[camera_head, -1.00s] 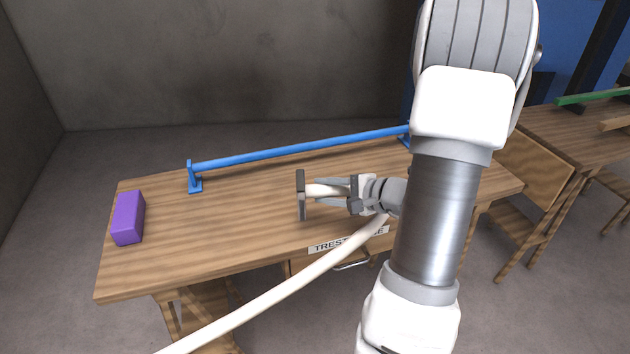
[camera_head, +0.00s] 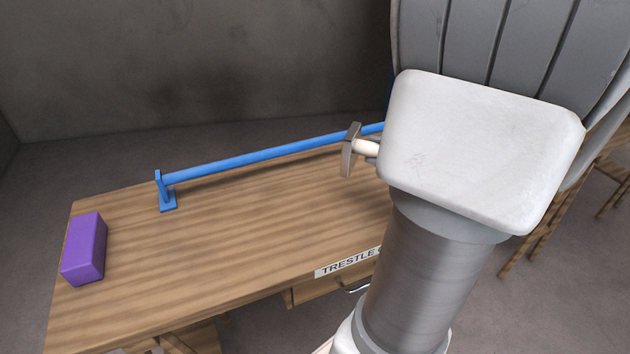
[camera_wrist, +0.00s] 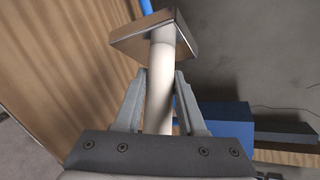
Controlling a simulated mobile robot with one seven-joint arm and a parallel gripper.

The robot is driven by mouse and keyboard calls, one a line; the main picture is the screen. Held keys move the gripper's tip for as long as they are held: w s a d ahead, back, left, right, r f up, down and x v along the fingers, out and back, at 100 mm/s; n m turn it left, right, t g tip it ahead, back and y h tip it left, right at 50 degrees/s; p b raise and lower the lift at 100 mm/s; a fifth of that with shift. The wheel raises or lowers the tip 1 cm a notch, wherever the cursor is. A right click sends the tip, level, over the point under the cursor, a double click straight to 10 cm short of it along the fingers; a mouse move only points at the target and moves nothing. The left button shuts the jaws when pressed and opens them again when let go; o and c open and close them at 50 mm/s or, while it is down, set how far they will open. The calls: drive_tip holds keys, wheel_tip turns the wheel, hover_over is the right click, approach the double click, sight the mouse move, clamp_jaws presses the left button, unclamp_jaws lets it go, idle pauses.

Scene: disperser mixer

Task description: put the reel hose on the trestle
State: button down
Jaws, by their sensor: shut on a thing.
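The reel hose (camera_wrist: 160,85) is a cream tube with a square metal end plate (camera_head: 351,150). My gripper (camera_wrist: 160,74) is shut on the tube just behind this plate, with one finger on each side. In the head view my arm hides most of the gripper and nearly all of the hose. The trestle (camera_head: 250,230) is a wooden table with a partly hidden label beginning "TRESTLE" on its front edge. The hose end appears over the trestle's back right part, near the blue rail (camera_head: 270,154); its height above the top is unclear.
A purple block (camera_head: 85,249) stands on the trestle's left end. The blue rail runs along the back edge on a post (camera_head: 165,190). The middle of the top is clear. In the wrist view a blue box-like thing (camera_wrist: 222,119) shows at right.

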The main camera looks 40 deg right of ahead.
drive_tip(key=b+x, duration=0.1)
drive_tip(key=x, duration=0.3)
drive_tip(key=a+f+b+x, duration=0.1)
drive_tip(key=x, duration=0.3)
drive_tip(key=a+b+x, duration=0.1)
drive_tip(key=x, duration=0.4)
drive_tip(key=shift+s+a+f, duration=0.1)
drive_tip(key=shift+s+f, duration=0.15)
drive_tip(key=shift+f, duration=0.1)
drive_tip(key=shift+f+b, duration=0.8)
drive_tip(key=shift+f, duration=1.15)
drive_tip(key=shift+f, duration=0.2)
drive_tip(key=c, duration=0.5)
unclamp_jaws()
drive_tip(key=shift+r, duration=0.15)
drive_tip(key=shift+s+r, duration=0.1)
drive_tip(key=shift+r, duration=0.1)
drive_tip(key=p+v, duration=0.2)
drive_tip(key=v, duration=0.9)
drive_tip(key=shift+s+p, duration=0.35)
